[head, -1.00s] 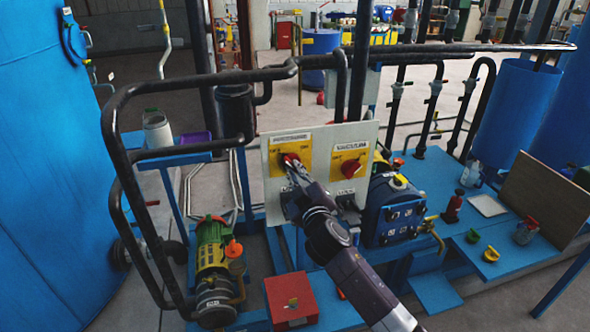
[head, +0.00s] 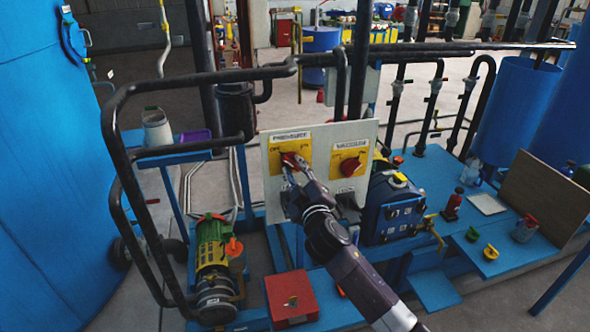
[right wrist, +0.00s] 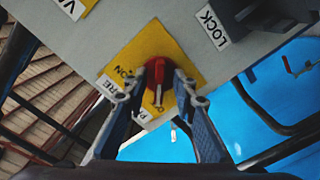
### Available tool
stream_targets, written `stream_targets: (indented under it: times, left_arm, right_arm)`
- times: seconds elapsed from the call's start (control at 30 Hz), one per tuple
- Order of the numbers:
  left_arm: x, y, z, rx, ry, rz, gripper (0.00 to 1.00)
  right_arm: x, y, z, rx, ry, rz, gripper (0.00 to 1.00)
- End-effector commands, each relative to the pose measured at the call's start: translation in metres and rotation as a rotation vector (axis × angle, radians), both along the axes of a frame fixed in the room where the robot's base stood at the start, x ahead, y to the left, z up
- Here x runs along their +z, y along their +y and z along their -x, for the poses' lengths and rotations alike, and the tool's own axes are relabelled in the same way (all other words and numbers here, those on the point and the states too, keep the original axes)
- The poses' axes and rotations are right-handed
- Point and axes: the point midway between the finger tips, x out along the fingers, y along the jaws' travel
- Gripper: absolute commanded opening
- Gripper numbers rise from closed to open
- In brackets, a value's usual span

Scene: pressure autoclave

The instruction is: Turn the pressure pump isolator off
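The pressure isolator is a red knob (head: 291,160) on a yellow plate (head: 292,142), on the left of a pale panel (head: 364,133). In the right wrist view the red knob (right wrist: 158,73) sits between the two fingertips of my right gripper (right wrist: 160,85), which appear closed in against its sides. My right gripper (head: 291,168) also shows at the knob in the head view. It partly hides the knob, so I cannot tell its exact setting. The vacuum isolator (head: 350,165), a matching red knob, is to the right. My left gripper is not in view.
Black pipe rails (head: 200,76) run to the left of and above the panel. A green and yellow pump (head: 212,255) and a red box (head: 290,298) stand below. A blue bench (head: 440,185) with small items is at right. A large blue tank (head: 50,170) fills the left.

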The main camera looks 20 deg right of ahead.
Motion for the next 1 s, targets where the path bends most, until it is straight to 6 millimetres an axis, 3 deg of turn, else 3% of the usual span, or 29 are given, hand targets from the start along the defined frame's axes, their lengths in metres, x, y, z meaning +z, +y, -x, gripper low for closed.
stream_targets:
  times: [0.37,1.0]
  left_arm:
    - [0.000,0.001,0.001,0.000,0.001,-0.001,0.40]
    - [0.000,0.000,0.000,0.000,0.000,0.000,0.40]
  right_arm:
    - [0.000,0.000,0.006,0.000,0.000,-0.002,0.26]
    - [-0.001,0.000,0.110,0.000,0.001,-0.001,0.26]
